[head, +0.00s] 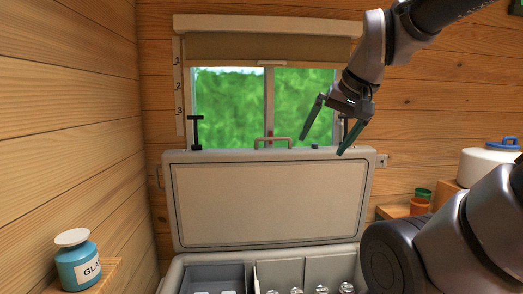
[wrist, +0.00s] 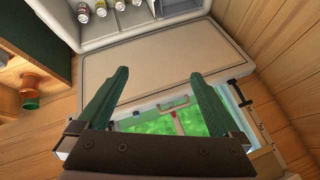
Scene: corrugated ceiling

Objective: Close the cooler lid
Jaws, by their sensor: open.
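The cooler lid (head: 268,204) stands open and near upright at the back of the cooler body (head: 172,278), in front of the window. Its inner panel faces me. A handle (head: 272,141) shows at the lid's top edge. My gripper (head: 323,144) is open and empty, with its green fingers pointing down near the top right of the lid in the head view. In the wrist view the lid (wrist: 180,60) lies ahead of the two spread fingers (wrist: 158,90). I cannot tell whether a finger touches the lid.
Inside the cooler are a grey bin (head: 216,274) and several cans (wrist: 100,9). A blue glass-labelled jar (head: 78,266) stands at the left. Orange and green cups (head: 420,203) and a white lidded container (head: 487,164) stand at the right. Wooden walls enclose the scene.

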